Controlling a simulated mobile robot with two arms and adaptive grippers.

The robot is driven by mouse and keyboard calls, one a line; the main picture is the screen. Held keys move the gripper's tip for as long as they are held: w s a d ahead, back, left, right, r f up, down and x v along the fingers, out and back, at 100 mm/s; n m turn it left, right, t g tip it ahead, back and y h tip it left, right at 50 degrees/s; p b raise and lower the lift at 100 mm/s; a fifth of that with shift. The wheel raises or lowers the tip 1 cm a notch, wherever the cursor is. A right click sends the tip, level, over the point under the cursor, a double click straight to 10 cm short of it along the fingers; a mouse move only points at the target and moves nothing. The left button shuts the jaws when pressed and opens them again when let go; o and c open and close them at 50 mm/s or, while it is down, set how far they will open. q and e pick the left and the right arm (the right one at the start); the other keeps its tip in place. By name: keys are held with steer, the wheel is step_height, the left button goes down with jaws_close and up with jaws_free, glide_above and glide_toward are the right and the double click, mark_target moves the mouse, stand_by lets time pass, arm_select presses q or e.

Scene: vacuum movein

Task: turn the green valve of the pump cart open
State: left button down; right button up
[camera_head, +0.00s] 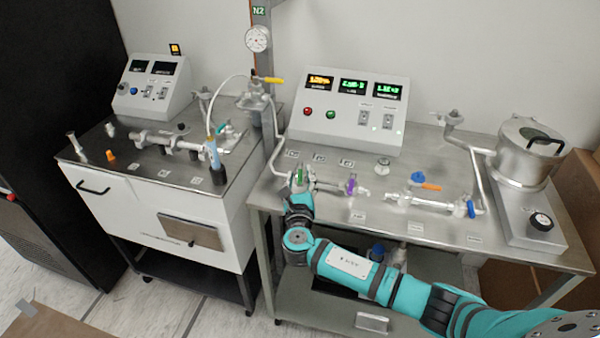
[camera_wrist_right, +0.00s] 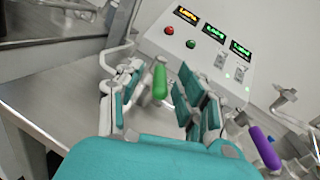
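A green valve handle (camera_wrist_right: 160,82) stands upright between the two fingers of my right gripper (camera_wrist_right: 162,95) in the right wrist view. The fingers are spread, with a visible gap on each side of the handle. In the head view the green handle (camera_head: 300,175) shows at the left end of the pipe line on the right-hand steel table (camera_head: 440,238), with my right gripper (camera_head: 300,188) right at it. Another green-teal handle (camera_head: 224,129) sits on the left white cart (camera_head: 160,225). My left gripper is out of view.
A purple handle (camera_head: 351,186) is just right of my right gripper. Blue (camera_head: 417,177) and orange (camera_head: 432,187) handles lie farther right. A control box (camera_head: 350,115) with lit displays stands behind. A metal post (camera_head: 266,80) with a gauge rises between the benches.

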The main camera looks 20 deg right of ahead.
steer(key=shift+x, duration=0.85)
steer(key=shift+c, duration=0.2)
jaws_close()
